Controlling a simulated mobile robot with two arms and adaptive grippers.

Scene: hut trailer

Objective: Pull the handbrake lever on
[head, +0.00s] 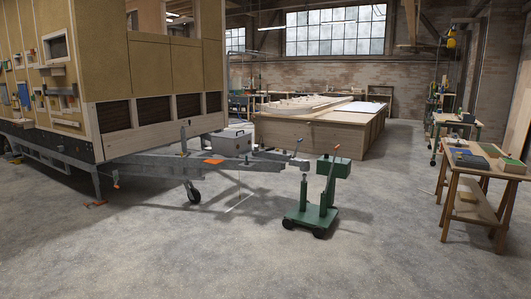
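The hut trailer's grey drawbar (235,172) reaches right from under the hut, some way ahead of me. No lever is clearly recognisable as the handbrake at this distance. An orange-red piece (213,161) lies flat along the drawbar. A short dark upright post (184,139) stands further left on the drawbar, above the jockey wheel (193,192). Neither of my grippers is in view.
A green wheeled tug (312,215) with a red-tipped handle stands by the coupling. The wood-clad hut (150,80) fills the left. A large wooden platform (320,133) is behind; a workbench (485,168) stands right. The concrete floor in front is clear.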

